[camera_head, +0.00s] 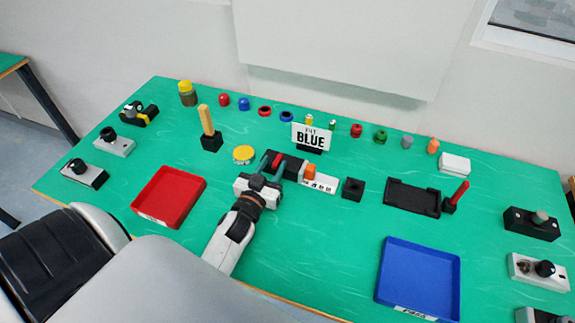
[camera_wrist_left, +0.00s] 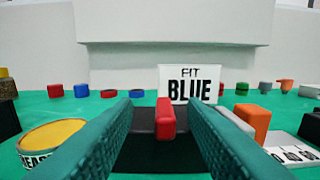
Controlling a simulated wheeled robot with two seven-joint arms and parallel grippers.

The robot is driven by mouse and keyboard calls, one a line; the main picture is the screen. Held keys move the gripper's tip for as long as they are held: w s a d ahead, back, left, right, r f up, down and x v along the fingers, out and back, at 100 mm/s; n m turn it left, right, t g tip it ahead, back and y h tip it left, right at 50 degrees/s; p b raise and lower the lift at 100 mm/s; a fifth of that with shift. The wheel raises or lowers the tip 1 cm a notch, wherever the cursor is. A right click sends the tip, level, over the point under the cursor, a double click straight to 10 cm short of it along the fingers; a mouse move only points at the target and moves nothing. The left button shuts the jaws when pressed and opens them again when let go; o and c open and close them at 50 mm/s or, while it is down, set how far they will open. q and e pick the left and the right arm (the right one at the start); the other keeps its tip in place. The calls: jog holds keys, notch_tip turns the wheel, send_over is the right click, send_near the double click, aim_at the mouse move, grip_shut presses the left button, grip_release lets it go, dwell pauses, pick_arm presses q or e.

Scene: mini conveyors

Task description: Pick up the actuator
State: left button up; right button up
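I cannot tell for certain which thing is the actuator. A small upright red piece (camera_head: 276,160) stands on a black base (camera_head: 292,165) at the middle of the table. In the left wrist view the red piece (camera_wrist_left: 165,118) sits between my fingers on the black base (camera_wrist_left: 150,155), with space on both sides. My left gripper (camera_head: 270,166) is open and points at it; its teal fingers also show in the left wrist view (camera_wrist_left: 160,125). The lower part of the base is hidden by the fingers. My right gripper is not in view.
A "FIT BLUE" sign (camera_head: 311,138) stands just behind. An orange block (camera_head: 310,170) on a white base is close on the right, a yellow-topped can (camera_head: 243,153) on the left. A red tray (camera_head: 170,197) and a blue tray (camera_head: 418,275) lie in front.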

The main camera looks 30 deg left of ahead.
aim_at(280, 155)
pick_arm(q)
jog(key=w, duration=0.2)
jog(key=w+p, duration=0.1)
jog(key=w, duration=0.1)
jog(key=shift+a+r, duration=0.15)
jog(key=shift+a, duration=0.1)
jog(key=shift+w+a, duration=0.1)
jog(key=shift+w, duration=0.3)
jog(key=shift+s, duration=0.1)
grip_shut()
